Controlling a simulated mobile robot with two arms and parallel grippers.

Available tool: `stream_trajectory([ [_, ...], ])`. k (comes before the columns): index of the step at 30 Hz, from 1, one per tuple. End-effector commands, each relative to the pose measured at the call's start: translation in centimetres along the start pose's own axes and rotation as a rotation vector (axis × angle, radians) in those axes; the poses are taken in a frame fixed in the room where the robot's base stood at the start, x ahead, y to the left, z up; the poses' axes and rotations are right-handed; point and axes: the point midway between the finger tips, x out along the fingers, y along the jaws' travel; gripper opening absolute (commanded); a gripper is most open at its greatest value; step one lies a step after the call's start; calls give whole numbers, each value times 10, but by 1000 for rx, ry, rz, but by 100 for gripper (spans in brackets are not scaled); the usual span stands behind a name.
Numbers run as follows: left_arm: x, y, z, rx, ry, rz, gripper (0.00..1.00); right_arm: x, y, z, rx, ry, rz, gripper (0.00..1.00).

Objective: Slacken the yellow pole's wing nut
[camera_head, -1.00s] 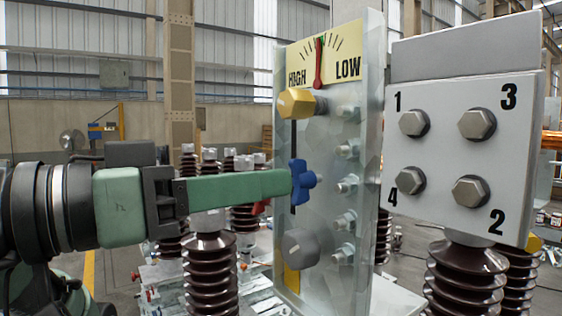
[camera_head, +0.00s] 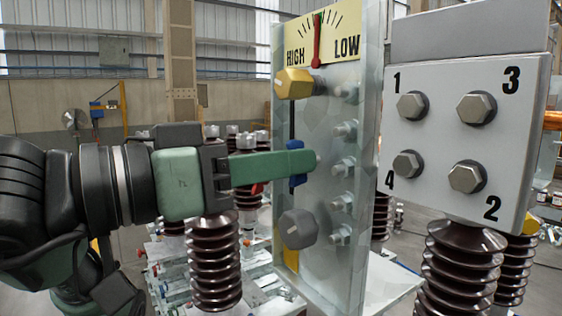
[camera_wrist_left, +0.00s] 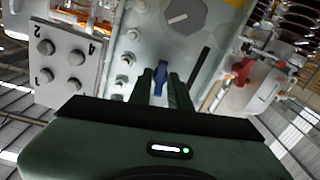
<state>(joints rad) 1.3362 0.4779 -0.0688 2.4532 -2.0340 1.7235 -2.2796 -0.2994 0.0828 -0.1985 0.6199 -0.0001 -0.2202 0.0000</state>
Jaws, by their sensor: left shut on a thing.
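A clear upright panel (camera_head: 345,105) stands in the middle of the head view, with a dark slot and a yellow stripe (camera_head: 291,259) low on its face. A blue wing nut (camera_head: 297,181) sits on the slot, between a yellow hex knob (camera_head: 294,83) and a grey knob (camera_head: 298,229). My left gripper (camera_head: 304,160) comes in from the left and is shut on the blue wing nut, hiding much of it. In the left wrist view the nut (camera_wrist_left: 160,76) lies between the two green fingers (camera_wrist_left: 161,90). My right gripper is not in view.
A grey box (camera_head: 465,135) with several numbered hex bolts stands close on the right, on a brown ribbed insulator (camera_head: 462,280). More insulators (camera_head: 213,260) stand behind my left arm. A red wing nut (camera_wrist_left: 242,72) shows in the left wrist view. A HIGH-LOW dial (camera_head: 322,45) tops the panel.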

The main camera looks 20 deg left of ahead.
Motion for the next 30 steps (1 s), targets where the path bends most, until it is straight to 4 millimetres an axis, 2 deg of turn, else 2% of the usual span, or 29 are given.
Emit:
stream_trajectory([
  [11,0,-2,2,-181,1,-5,0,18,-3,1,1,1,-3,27],
  [30,0,-3,2,-781,3,-2,0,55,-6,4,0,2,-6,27],
])
